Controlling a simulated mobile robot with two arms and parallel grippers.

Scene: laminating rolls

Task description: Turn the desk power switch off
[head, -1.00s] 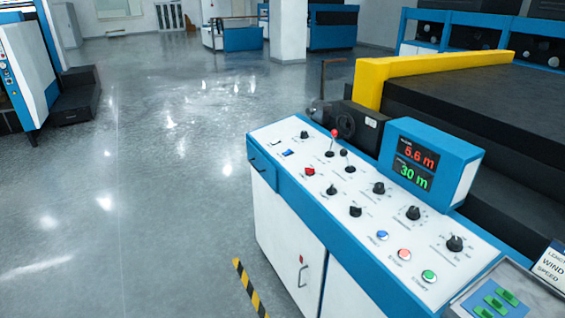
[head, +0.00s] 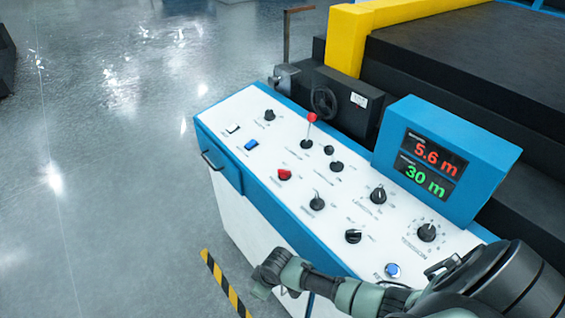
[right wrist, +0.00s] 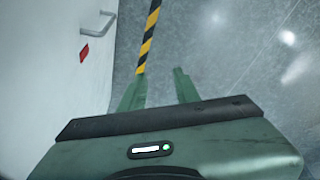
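The control desk (head: 262,188) has a sloped white top with a blue edge. Near its far left end are a white rocker switch (head: 233,128) and a blue rocker switch (head: 251,145). A red switch (head: 284,175) sits nearer the front edge. The labels are too small to read, so I cannot tell which is the power switch. My right gripper (right wrist: 159,88) is open and empty, with its fingers apart above the floor beside the desk's white cabinet front (right wrist: 55,70). My left gripper is out of view.
Several black knobs and a red-tipped lever (head: 311,120) stand on the desk top. A blue display box (head: 475,162) reads 5.6 m and 30 m. A drawer handle (head: 211,160) sticks out at the desk's left end. The floor (head: 110,190) at left is clear, with striped tape (head: 222,280).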

